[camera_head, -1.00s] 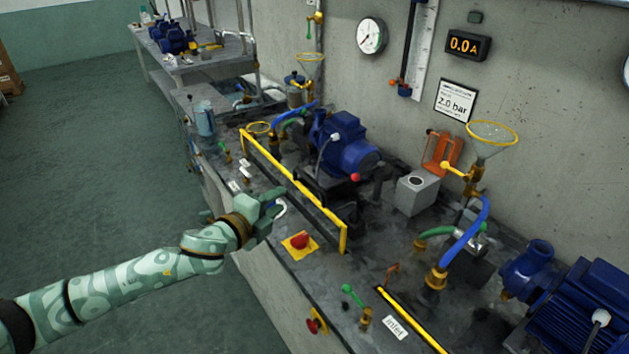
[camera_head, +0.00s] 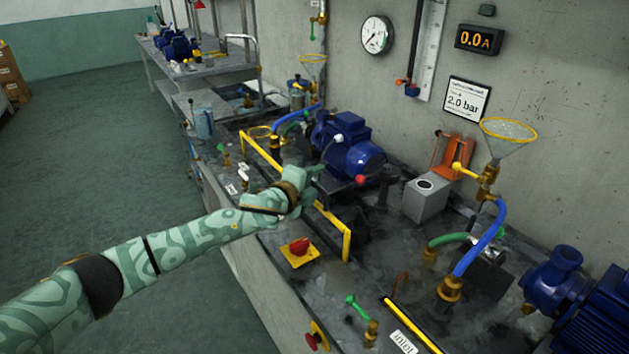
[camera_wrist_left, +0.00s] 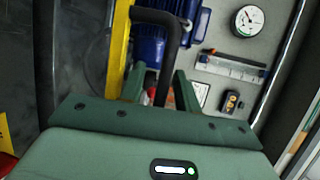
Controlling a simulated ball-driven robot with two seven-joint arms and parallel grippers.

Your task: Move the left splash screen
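The left splash screen (camera_head: 346,243) is a panel with a yellow frame, standing on the bench in front of the left blue pump. My left gripper (camera_head: 312,178) is over the middle of the screen, and my arm hides part of the frame. In the left wrist view, the yellow frame edge (camera_wrist_left: 118,55) runs up left of the fingers. A black bar handle (camera_wrist_left: 172,45) reaches down between the two green fingers (camera_wrist_left: 160,88). The fingers are apart, with visible gaps to the bar. My right gripper is not in view.
The blue pump motor (camera_head: 352,155) is close behind the screen. A red stop button on a yellow plate (camera_head: 299,250) is in front of it. A second yellow-topped screen (camera_head: 415,326) and a green-handled valve (camera_head: 358,306) are at the lower right.

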